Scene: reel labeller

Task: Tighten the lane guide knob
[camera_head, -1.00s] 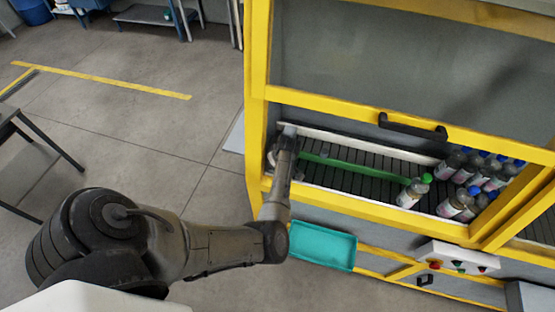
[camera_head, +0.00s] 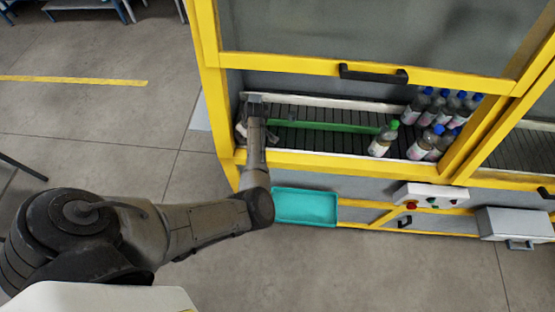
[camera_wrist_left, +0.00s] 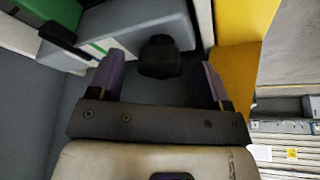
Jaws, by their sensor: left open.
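The green lane guide (camera_head: 330,126) runs along the dark slatted conveyor behind the yellow frame. A dark round knob (camera_wrist_left: 160,57) shows in the left wrist view, on a grey block below the guide's green strip (camera_wrist_left: 92,48). My left gripper (camera_wrist_left: 157,76) is open, with one purple-grey finger on each side of the knob. Gaps show between the fingers and the knob. In the head view my left arm reaches into the opening at the conveyor's left end, and the knob cannot be made out there. My right gripper is not in view.
A green-capped bottle (camera_head: 382,143) stands at the guide's right end. Several blue-capped bottles (camera_head: 436,112) stand right of it. The yellow frame (camera_head: 330,163) borders the opening. A teal tray (camera_head: 305,207) and a white control box (camera_head: 435,196) are below it.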

